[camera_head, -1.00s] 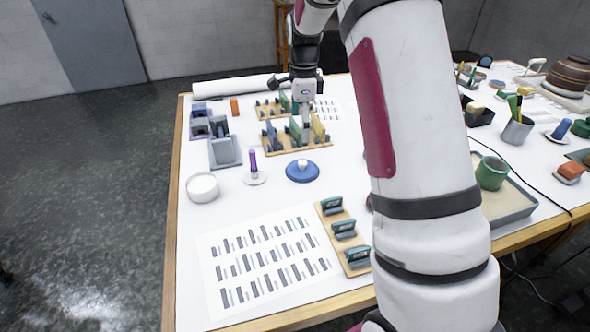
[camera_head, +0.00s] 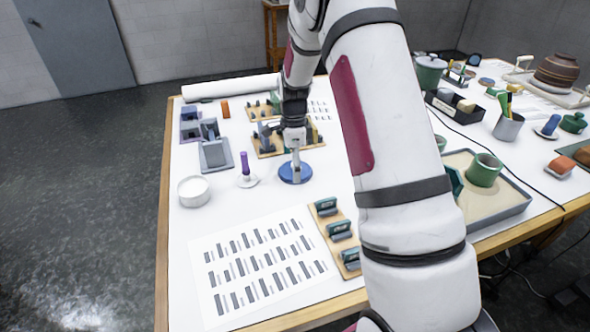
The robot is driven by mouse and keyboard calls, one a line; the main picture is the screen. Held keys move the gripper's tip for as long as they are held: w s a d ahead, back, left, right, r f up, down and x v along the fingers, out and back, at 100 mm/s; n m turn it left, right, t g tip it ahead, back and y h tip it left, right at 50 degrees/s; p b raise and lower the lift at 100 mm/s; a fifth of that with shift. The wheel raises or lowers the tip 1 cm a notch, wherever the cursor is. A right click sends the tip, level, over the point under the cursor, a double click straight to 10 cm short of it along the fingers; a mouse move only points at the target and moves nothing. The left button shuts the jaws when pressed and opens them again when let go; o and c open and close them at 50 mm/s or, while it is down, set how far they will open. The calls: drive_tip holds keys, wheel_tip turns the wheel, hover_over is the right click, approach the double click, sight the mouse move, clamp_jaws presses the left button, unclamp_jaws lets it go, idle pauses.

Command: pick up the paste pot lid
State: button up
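A blue round disc (camera_head: 284,178), which had a pale knob on top in the earlier frame, lies on the white table; it looks like the paste pot lid. My gripper (camera_head: 295,173) points down right over its middle and hides the knob. The fingers are small in this view, and I cannot tell whether they are open, shut or touching the knob. A white round pot (camera_head: 194,192), which may be the paste pot, stands to the left of the disc.
A purple-handled tool (camera_head: 246,172) stands between pot and disc. Behind my gripper is a wooden rack (camera_head: 264,150). In front lie a printed sheet (camera_head: 230,308) and a wooden strip of stamps (camera_head: 338,232). A sand tray (camera_head: 512,203) holding a green pot (camera_head: 484,171) is at right.

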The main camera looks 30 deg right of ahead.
drive_tip(key=c, duration=1.4)
drive_tip(key=shift+c, duration=0.6)
drive_tip(key=shift+s, duration=0.1)
